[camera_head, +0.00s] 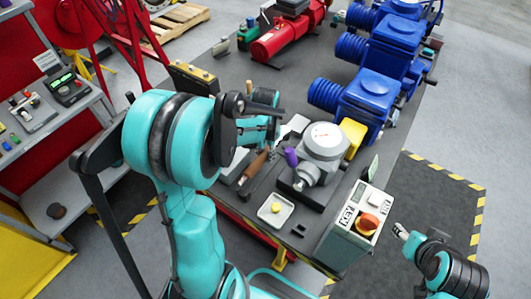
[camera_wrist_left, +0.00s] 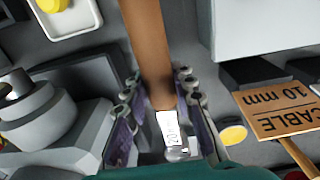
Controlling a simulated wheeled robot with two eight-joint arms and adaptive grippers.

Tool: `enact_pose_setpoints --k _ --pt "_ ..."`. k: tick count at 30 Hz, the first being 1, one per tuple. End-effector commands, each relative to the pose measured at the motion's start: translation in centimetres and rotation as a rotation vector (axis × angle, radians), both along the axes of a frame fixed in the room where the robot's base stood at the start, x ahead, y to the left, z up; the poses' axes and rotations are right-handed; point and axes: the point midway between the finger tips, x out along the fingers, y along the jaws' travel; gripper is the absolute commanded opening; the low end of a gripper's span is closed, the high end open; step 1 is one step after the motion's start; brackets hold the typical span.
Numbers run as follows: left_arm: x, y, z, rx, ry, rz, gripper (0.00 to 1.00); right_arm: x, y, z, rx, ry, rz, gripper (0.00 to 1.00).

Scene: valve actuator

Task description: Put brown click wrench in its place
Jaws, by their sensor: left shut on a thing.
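The brown click wrench (camera_wrist_left: 150,45) has a long brown handle and a metal end with a white label that seems to begin with "20". It lies between the purple-padded fingers of my left gripper (camera_wrist_left: 160,112), which are shut on it. In the head view a brown handle (camera_head: 254,166) shows over the dark workbench, left of the grey valve actuator (camera_head: 324,143).
A brown sign reading "CABLE 10 mm" (camera_wrist_left: 279,108) stands beside the left gripper. A white tray with a yellow item (camera_head: 275,210), a KEY box with an orange knob (camera_head: 361,225) and a purple handle (camera_head: 291,157) are near. Blue actuators (camera_head: 370,100) stand at the back right.

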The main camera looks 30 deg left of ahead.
Motion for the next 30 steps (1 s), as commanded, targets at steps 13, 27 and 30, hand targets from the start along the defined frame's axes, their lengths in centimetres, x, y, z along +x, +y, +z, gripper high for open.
enact_pose_setpoints --k 13,27,30 --pt "0.0 0.0 -4.1 0.0 0.0 0.0 0.0 0.0 0.0 -3.5 0.0 0.0 0.0 0.47" --pt "0.0 0.0 -4.2 0.0 0.0 0.0 0.0 0.0 0.0 -3.5 0.0 0.0 0.0 0.47" --pt "0.0 0.0 -4.2 0.0 0.0 0.0 0.0 0.0 0.0 -3.5 0.0 0.0 0.0 0.47"
